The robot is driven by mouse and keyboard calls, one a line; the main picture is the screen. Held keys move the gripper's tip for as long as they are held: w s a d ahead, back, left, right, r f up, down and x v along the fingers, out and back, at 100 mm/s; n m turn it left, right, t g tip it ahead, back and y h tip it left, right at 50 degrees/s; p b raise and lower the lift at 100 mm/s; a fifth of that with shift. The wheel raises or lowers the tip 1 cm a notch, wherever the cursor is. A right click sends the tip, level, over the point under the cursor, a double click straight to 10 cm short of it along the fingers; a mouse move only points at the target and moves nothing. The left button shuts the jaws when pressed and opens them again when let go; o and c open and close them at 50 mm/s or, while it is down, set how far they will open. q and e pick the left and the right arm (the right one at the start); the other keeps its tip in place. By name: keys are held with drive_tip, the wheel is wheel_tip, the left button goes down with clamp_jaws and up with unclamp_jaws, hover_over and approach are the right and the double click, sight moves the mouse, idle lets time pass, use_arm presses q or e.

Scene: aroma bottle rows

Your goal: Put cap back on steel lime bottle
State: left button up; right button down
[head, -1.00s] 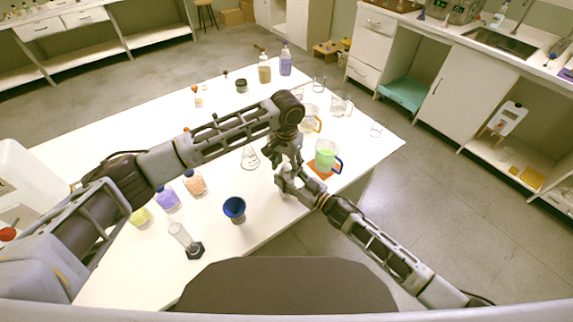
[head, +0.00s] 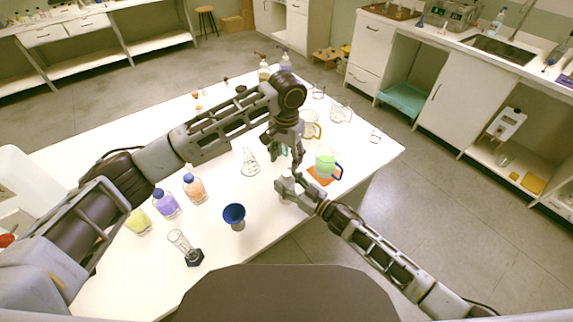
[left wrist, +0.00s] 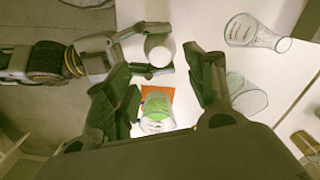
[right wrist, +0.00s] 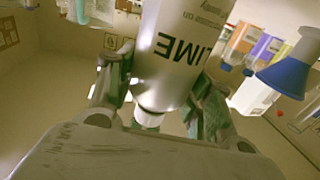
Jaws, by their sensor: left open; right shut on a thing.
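The steel lime bottle (right wrist: 175,45) is a pale metallic cylinder with "LIME" printed on it; its print looks upside down in the right wrist view. My right gripper (head: 289,184) is shut around it and holds it near the table's front edge. The bottle's round pale top (left wrist: 160,52) shows in the left wrist view. My left gripper (head: 282,154) is above and beyond the bottle, its fingers spread with nothing visible between them.
A green-filled beaker (head: 326,165) stands on an orange mat (head: 318,178) right of the grippers. A conical flask (head: 249,164) and blue funnel (head: 234,213) stand to the left. Bottles with orange (head: 195,190) and purple (head: 167,206) contents stand farther left.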

use_arm(q)
drive_tip(key=shift+r, duration=2.55)
use_arm(e)
drive_tip(key=c, duration=0.5)
unclamp_jaws()
drive_tip(key=shift+c, duration=0.2)
drive_tip(key=v, duration=1.2)
